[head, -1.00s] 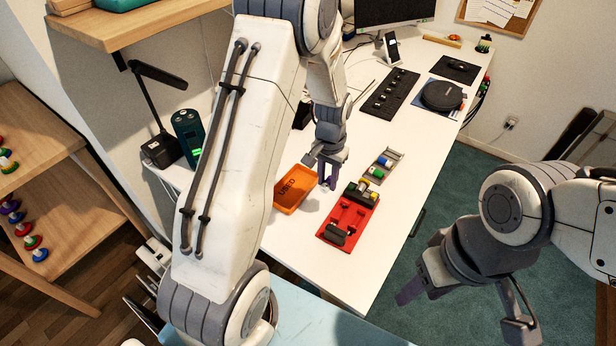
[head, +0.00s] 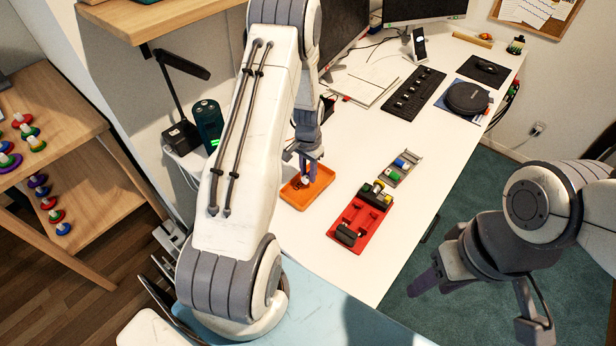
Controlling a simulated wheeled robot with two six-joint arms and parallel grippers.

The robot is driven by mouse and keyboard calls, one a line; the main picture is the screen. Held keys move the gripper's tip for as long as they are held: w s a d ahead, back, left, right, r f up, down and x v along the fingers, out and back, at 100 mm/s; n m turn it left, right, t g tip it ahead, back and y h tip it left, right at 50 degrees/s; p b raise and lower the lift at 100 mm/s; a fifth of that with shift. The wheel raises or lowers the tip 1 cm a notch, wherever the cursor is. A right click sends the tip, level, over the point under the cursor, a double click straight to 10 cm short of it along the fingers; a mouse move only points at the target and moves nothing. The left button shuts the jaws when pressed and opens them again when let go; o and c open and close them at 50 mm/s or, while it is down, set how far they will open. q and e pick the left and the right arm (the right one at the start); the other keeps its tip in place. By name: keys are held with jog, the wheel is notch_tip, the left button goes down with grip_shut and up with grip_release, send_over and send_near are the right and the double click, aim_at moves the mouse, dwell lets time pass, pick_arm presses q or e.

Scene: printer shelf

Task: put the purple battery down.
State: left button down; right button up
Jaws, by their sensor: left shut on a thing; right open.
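My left gripper (head: 308,176) is over the orange tray (head: 296,201), its fingertips low at the tray's back right part. It is shut on the purple battery, which is too small and too covered by the fingers to make out clearly. I cannot tell whether the battery touches the tray floor. My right gripper (head: 478,300) is open and empty at the lower right, off the desk and above the teal carpet.
Right of the orange tray stands a red holder (head: 350,238) with a dark block and coloured batteries. Behind it is a grey tray (head: 403,168) with green and blue batteries. A keyboard (head: 414,93) lies further back. White desk is clear around these.

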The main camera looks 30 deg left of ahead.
aim_at(308, 175)
pick_arm(q)
notch_tip(308, 175, down, 3)
jog(key=shift+r, duration=0.1)
jog(key=shift+f, duration=0.4)
jog(key=c, duration=0.6)
grip_release()
jog(key=shift+c, duration=0.2)
